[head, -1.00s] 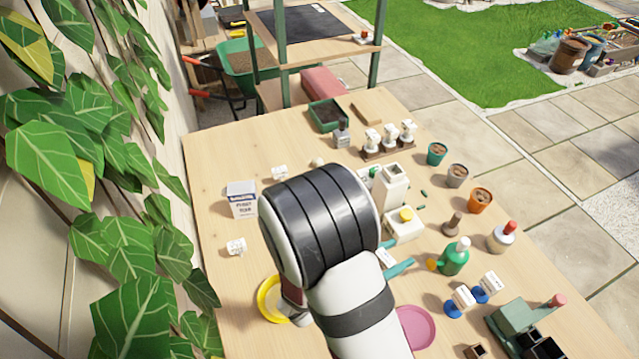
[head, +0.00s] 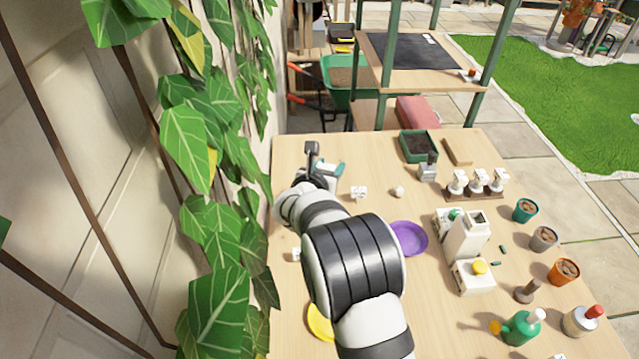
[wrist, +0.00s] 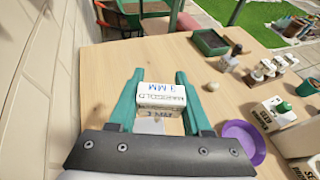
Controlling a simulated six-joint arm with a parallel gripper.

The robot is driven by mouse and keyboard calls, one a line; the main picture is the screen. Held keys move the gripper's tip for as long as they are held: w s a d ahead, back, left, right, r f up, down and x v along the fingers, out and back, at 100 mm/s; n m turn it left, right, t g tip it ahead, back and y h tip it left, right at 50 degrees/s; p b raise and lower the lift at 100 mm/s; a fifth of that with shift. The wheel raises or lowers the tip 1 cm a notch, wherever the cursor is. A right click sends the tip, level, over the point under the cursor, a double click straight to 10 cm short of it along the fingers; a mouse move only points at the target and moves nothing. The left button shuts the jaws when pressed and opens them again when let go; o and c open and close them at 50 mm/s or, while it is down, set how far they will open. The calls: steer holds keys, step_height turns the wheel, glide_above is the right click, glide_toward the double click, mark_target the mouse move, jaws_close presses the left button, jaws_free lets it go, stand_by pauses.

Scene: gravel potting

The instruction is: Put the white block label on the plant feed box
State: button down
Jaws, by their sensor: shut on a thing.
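My gripper (wrist: 160,103) is shut on a white block label (wrist: 162,92), held between its teal fingers. The printed face carries upside-down lettering that seems to read MARIGOLD and 3 MM. In the head view my gripper (head: 325,166) is at the far left of the table, near the ivy wall. The plant feed box is hidden there behind my gripper and wrist. In the wrist view a pale patch shows below the block. I cannot tell whether it is the box top, or whether the block touches the box.
A small white block (head: 359,192) and a round pale thing (head: 397,192) lie right of my gripper. A purple saucer (head: 408,238) and a yellow saucer (head: 320,322) are nearer. A white dispenser (head: 467,236) and pots stand right. Ivy (head: 222,250) hangs close on the left.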

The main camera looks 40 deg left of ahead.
steer(key=shift+s+a+f, duration=0.2)
steer(key=shift+a+f, duration=0.2)
steer(key=shift+a, duration=0.15)
steer(key=shift+s+a+f, duration=0.15)
steer(key=shift+a+f, duration=0.25)
steer(key=shift+a, duration=0.15)
steer(key=shift+f, duration=1.95)
steer(key=shift+c, duration=1.7)
jaws_free()
steer(key=shift+f, duration=0.1)
